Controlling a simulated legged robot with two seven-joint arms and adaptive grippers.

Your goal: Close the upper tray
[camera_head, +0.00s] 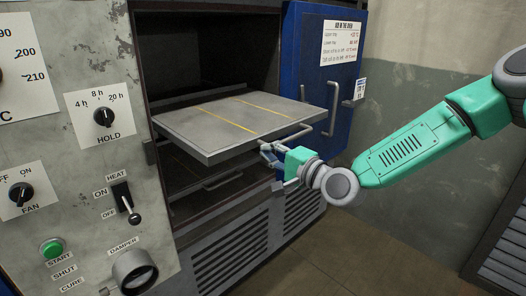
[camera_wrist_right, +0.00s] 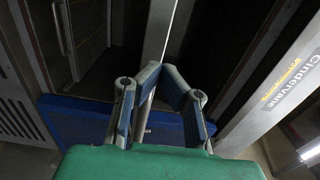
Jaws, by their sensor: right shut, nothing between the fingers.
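The upper tray (camera_head: 225,124) is a flat grey plate with two yellow lines. In the head view it sticks out of the dark oven opening toward the front right. A bar handle (camera_head: 322,118) is on its front side. My right gripper (camera_head: 266,152) is at the tray's front edge, just below the near end of the handle. Whether it touches the tray I cannot tell. In the wrist view the right gripper (camera_wrist_right: 163,72) has its fingertips drawn together with nothing held, beside a thin pale edge. My left gripper is not in view.
A lower tray (camera_head: 222,181) sits inside the oven below. The blue oven door (camera_head: 303,72) stands open at the right of the opening. A control panel (camera_head: 95,150) with knobs is at the left. Floor (camera_head: 345,262) at the lower right is clear.

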